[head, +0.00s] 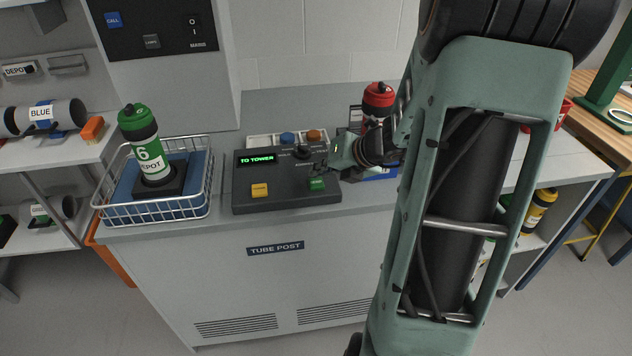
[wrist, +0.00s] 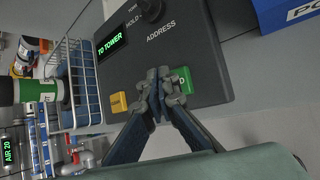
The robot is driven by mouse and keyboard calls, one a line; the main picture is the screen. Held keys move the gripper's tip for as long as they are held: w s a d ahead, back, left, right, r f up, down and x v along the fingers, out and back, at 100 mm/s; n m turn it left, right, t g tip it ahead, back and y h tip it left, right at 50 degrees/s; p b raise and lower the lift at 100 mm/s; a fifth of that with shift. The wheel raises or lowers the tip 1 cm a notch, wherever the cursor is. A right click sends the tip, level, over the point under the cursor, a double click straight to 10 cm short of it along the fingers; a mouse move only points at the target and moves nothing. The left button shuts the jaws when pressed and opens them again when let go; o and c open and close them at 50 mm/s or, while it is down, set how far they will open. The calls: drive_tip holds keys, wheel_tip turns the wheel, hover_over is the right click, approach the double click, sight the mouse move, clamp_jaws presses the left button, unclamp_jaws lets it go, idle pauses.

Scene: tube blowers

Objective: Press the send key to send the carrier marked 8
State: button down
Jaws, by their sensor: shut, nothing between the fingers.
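The dark console (head: 285,198) stands on the grey counter with its lit display (head: 257,158) reading TO TOWER. Its green key (head: 317,184) is at the right front, and a yellow key (head: 260,190) is to the left. In the wrist view the green key (wrist: 184,80) shows a letter D, the rest hidden by my fingers. My gripper (head: 325,169) is shut and empty, its tips over or beside the green key; I cannot tell whether they touch. A red carrier (head: 378,101) stands behind my arm, its number hidden. No 8 is legible.
A wire basket (head: 155,214) left of the console holds an upright green carrier (head: 147,150) marked 6 DEPOT. A knob (head: 302,152) stands on the console near my gripper. A blue bin (wrist: 285,12) is to the right. Shelves with carriers are at the left.

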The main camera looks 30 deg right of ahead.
idle(0.3)
drive_tip(key=shift+f, duration=0.45)
